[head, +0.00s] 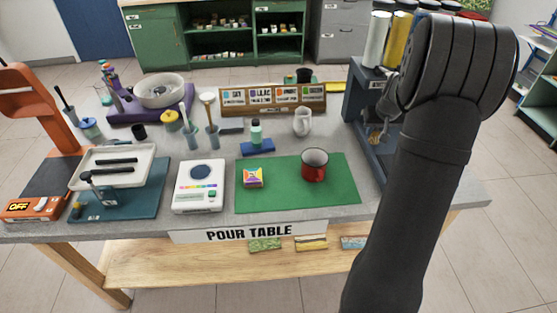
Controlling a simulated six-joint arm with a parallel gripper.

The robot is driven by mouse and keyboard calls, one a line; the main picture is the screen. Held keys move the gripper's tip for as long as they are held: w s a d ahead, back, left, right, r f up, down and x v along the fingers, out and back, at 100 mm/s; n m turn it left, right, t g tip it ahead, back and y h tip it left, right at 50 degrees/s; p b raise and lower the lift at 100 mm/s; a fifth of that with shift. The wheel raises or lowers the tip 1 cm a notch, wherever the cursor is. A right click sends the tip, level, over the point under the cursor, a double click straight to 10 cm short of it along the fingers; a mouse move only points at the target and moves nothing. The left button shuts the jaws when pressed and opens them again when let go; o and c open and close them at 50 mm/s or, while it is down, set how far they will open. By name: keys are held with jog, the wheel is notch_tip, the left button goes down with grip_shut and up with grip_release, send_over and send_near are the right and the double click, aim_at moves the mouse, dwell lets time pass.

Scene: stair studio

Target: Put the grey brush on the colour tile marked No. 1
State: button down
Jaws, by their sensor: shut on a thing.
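I cannot single out a grey brush in the head view. Several brush-like tools with handles stand in small grey-blue cups (191,139) at the middle left of the table. A wooden board (273,109) at the back holds several colour cards (265,95); I can read no "No. 1" on them. Three flat coloured tiles, the left one green (265,244), lie on the lower shelf, with no legible number. My black arm fills the right side. My gripper is hidden behind it, so what it holds does not show.
A red mug (314,164) and a small patterned box (253,177) stand on a green mat (280,205). A white scale (200,187), a tray (113,155) with two black bars and an orange stand (36,100) are at left. A dark rack (360,105) borders the right.

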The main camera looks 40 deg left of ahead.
jog(key=s+a+n, duration=0.1)
jog(key=s+a, duration=0.2)
jog(key=s, duration=0.1)
jog(key=s+a+r+n+y, duration=0.1)
jog(key=s+a, duration=0.2)
jog(key=s, duration=0.1)
jog(key=s+a+r+n, duration=0.1)
jog(key=s+a, duration=0.2)
jog(key=s, duration=0.1)
jog(key=shift+a+r+g, duration=0.2)
jog(key=shift+r+g, duration=0.05)
jog(key=shift+g, duration=0.05)
jog(key=s+a+r+n+g+y, duration=0.1)
jog(key=s+a+n+y, duration=0.3)
jog(key=s, duration=0.9)
jog(key=m+h, duration=0.1)
jog(key=h, duration=0.1)
send_over(253, 174)
jog(key=f, duration=0.6)
jog(key=shift+d+f, duration=0.2)
jog(key=shift+s+a+f, duration=0.15)
jog(key=shift+a+f, duration=0.1)
jog(key=shift+f, duration=1.9)
jog(key=shift+f, duration=0.1)
jog(key=c, duration=1.2)
grip_release()
jog(key=v, duration=1.2)
jog(key=shift+a+r, duration=0.15)
jog(key=shift+r, duration=0.05)
